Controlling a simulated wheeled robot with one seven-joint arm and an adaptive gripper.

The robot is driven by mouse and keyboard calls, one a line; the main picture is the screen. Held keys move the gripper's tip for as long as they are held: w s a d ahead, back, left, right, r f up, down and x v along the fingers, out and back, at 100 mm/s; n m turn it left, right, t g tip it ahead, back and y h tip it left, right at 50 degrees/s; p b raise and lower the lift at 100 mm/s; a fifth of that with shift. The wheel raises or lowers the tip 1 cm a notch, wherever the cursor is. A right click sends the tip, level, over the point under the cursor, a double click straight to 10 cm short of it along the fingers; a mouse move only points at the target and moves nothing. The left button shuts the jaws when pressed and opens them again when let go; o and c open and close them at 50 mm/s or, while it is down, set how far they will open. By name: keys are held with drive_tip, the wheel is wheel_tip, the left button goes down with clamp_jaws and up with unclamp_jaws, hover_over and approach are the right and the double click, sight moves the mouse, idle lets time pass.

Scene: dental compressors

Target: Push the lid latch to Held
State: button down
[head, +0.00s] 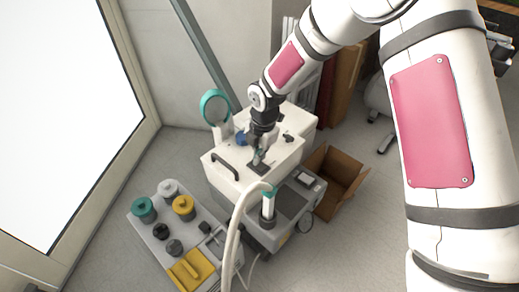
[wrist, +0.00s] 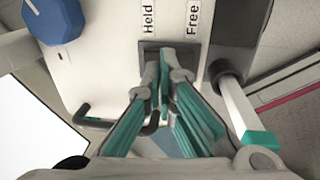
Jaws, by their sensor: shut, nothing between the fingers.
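The white compressor lid (head: 228,158) is below my gripper. In the wrist view, the labels Held (wrist: 148,17) and Free (wrist: 193,17) are printed on the lid (wrist: 105,75), with Held on the left and Free on the right. Beneath them is a dark latch slot (wrist: 149,48). My gripper (wrist: 167,75) is shut and empty, with its fingertips at this slot. The fingers cover much of the slot, so I cannot tell the latch's position or whether they touch it. In the head view, my gripper (head: 259,156) is above the dark plate on the lid.
A black handle (head: 225,167) stands on the lid, and a blue knob (wrist: 55,20) is nearby. A white bar with a teal end (wrist: 259,140) is right of the fingers. A pale hose (head: 233,235), a tray of jars (head: 150,232) and an open cardboard box (head: 341,178) surround the unit.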

drive_tip(key=shift+f, duration=0.35)
drive_tip(key=shift+a+f, duration=0.15)
drive_tip(key=shift+f, duration=0.2)
drive_tip(key=shift+s+d+r+p, duration=0.15)
drive_tip(key=shift+s+d+p, duration=0.2)
drive_tip(key=shift+d, duration=0.3)
idle(0.3)
